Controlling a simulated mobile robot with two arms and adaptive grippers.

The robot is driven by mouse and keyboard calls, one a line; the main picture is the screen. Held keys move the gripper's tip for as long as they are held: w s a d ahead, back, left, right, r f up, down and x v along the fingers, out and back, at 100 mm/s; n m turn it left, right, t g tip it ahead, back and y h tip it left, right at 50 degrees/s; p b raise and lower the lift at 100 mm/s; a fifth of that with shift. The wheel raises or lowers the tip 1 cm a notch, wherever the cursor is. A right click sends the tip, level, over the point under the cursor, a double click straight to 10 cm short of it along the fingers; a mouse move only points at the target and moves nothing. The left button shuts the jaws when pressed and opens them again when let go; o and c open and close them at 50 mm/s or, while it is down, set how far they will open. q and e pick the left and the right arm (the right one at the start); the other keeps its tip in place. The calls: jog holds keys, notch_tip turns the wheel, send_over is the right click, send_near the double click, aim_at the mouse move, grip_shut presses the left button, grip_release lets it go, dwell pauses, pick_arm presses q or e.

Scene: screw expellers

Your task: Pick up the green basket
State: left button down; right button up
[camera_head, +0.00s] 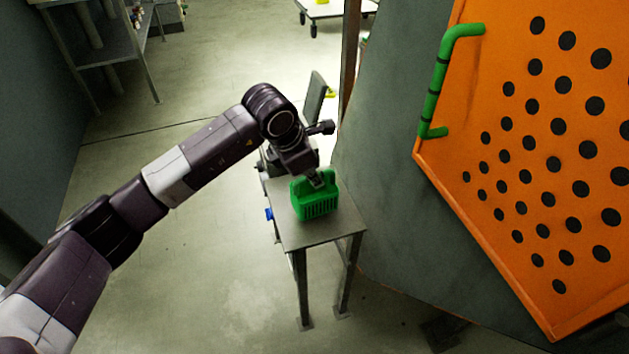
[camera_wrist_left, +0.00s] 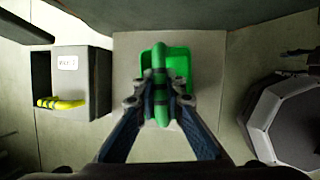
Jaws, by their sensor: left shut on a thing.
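The green basket (camera_head: 316,203) is on a small grey table (camera_head: 315,233) in the head view, beside a grey wall. It has slotted sides and a raised handle. My left gripper (camera_head: 317,181) reaches it from above and is shut on the handle. In the left wrist view, the two fingers of my left gripper (camera_wrist_left: 159,101) close on the handle bar, with the green basket (camera_wrist_left: 179,63) below. I cannot tell whether the basket touches the tabletop. My right gripper is not in view.
A large orange panel (camera_head: 560,90) with black holes and a green handle (camera_head: 433,85) stands at the right. Metal shelves (camera_head: 110,45) are at the upper left. Open floor lies left.

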pick_arm(q)
notch_tip(320, 180, up, 19)
jog(key=p, duration=0.1)
jog(key=shift+f, duration=0.15)
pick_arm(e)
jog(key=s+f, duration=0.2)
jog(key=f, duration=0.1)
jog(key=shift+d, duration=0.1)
